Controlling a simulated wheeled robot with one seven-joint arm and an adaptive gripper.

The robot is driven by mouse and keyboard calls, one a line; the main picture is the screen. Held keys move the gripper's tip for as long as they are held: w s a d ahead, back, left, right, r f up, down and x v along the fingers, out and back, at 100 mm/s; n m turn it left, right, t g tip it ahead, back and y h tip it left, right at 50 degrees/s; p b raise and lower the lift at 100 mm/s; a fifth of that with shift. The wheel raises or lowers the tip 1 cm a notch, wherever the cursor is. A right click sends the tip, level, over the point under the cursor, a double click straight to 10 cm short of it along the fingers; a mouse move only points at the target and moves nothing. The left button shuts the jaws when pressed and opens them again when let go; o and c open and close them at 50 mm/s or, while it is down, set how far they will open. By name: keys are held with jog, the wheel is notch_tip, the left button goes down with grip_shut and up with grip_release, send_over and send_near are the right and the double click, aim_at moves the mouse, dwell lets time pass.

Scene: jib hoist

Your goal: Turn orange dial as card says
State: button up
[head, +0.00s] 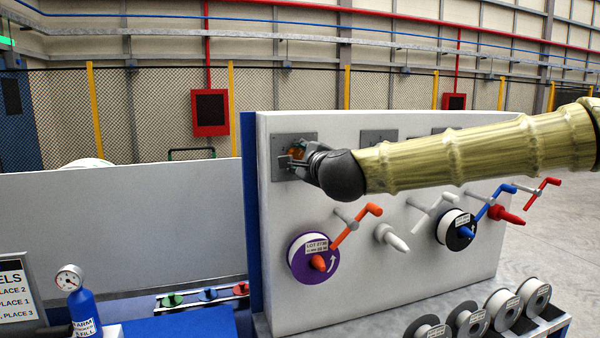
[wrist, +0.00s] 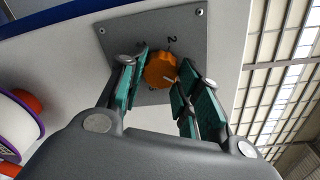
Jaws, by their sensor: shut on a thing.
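The orange dial (wrist: 160,70) sits on a grey plate (wrist: 196,28) with numbers around it. A "2" shows above the dial in the wrist view; other marks are partly hidden. A white pointer mark on the dial points to the lower right in that view. My gripper (wrist: 158,76) has its teal-padded fingers on both sides of the dial, shut on it. In the head view, my gripper (head: 300,158) reaches the dial (head: 296,153) at the panel's upper left. A card (head: 14,290) stands at the far left, cut by the frame; its readable lines mention "PLACE 2", "PLACE 1" and "PLACE 3".
The white panel (head: 350,285) carries an orange crank (head: 352,230), a purple spool (head: 300,272), a black spool (head: 447,238), and blue and red cranks. Several spools stand below right. A blue cylinder with a gauge (head: 69,279) stands lower left. My arm covers other grey plates.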

jog(key=shift+f+m+b, duration=0.1)
jog(key=shift+m+b, duration=1.9)
jog(key=shift+b, duration=0.05)
jog(key=o, duration=1)
jog(key=shift+o, duration=0.2)
jog(key=v, duration=1.2)
jog(key=shift+d, duration=0.15)
